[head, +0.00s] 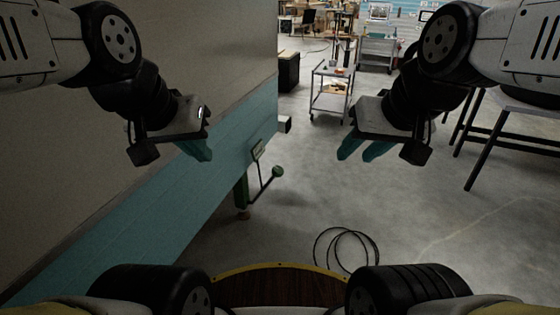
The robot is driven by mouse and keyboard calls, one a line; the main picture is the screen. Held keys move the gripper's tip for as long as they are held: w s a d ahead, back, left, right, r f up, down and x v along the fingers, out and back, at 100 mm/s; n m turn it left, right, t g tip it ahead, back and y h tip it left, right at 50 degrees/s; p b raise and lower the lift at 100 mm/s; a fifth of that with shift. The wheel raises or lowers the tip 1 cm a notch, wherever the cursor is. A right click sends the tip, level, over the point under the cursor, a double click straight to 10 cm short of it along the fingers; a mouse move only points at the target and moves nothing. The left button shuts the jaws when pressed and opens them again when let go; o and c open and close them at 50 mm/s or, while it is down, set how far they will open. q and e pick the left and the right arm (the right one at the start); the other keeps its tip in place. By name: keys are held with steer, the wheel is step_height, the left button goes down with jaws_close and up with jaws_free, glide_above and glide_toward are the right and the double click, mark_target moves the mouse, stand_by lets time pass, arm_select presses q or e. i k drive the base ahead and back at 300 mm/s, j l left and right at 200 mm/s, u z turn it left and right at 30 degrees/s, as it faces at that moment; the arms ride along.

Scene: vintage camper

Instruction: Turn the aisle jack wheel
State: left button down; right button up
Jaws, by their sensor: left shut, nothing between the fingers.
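A green jack (241,190) stands beside the teal lower wall of the camper, near the middle of the head view. A thin dark crank arm (263,188) with a round green knob (278,172) shows at its right side; no full wheel rim can be made out. My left gripper (203,154) is shut and empty, up and left of the jack, in front of the camper wall. My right gripper (357,154) is up and right of the knob, its two teal fingers apart and empty. Neither gripper touches the jack.
The camper wall (190,190) bounds the left side. A coiled black cable (346,250) lies on the floor at lower middle. A grey cart (331,92) stands further back, and a dark-legged table (490,150) at right.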

mark_target(278, 170)
steer(key=i+l+u, duration=0.35)
steer(key=l, duration=0.3)
steer(key=i+l+u, duration=0.15)
steer(key=l, duration=0.2)
steer(key=i+l+u, duration=0.15)
steer(key=l, duration=0.25)
steer(key=l+u, duration=0.15)
steer(key=l, duration=0.2)
steer(key=i+l+u, duration=0.1)
steer(key=i+u, duration=0.15)
steer(key=i, duration=0.95)
